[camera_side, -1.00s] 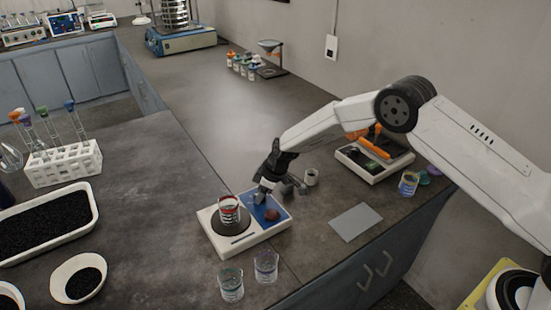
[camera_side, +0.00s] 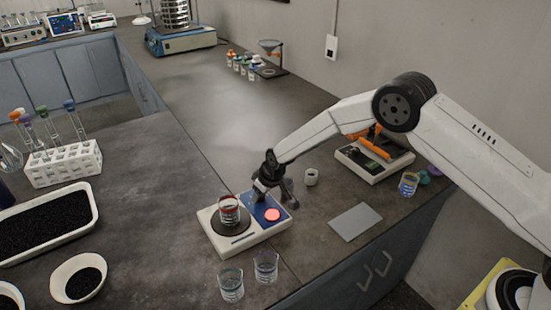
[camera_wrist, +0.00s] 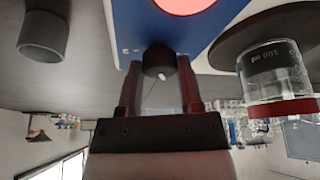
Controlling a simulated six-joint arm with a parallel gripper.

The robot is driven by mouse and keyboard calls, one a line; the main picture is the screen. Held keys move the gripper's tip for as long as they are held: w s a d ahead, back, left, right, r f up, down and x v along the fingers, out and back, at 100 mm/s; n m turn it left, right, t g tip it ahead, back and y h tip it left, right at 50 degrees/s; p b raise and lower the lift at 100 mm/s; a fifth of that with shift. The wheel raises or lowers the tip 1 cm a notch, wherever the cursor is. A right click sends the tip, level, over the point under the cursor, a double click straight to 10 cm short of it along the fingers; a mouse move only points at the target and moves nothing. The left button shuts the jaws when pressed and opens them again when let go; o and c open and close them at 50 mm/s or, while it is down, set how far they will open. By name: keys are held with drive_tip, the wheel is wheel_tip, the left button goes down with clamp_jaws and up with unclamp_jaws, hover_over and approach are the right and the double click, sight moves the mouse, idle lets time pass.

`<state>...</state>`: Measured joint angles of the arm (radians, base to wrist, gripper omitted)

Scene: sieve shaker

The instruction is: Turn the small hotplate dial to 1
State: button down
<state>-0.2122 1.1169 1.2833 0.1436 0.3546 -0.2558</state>
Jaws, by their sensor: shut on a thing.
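The small hotplate (camera_side: 262,235) is a white unit with a dark round plate on its left and a blue panel (camera_side: 258,206) on its right. Its black dial (camera_wrist: 159,62) sits at the panel's edge in the wrist view, with a pale mark on it. My gripper (camera_wrist: 159,80) is shut on the dial, a finger on each side; the side view also shows it at the blue panel (camera_side: 259,192). A round indicator (camera_side: 272,215) on the panel glows red-orange. The numbers around the dial cannot be read.
A red-banded beaker (camera_side: 229,209) stands on the plate. Two glass beakers (camera_side: 231,285) stand in front of the hotplate. A small grey cup (camera_side: 311,177) is behind it to the right, and a flat grey sheet (camera_side: 355,222) lies to the right.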

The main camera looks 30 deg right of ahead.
drive_tip(key=shift+m, duration=0.3)
drive_tip(key=shift+c, duration=1.3)
unclamp_jaws()
drive_tip(key=v, duration=0.7)
drive_tip(key=shift+r, duration=0.4)
drive_tip(key=shift+s, duration=0.15)
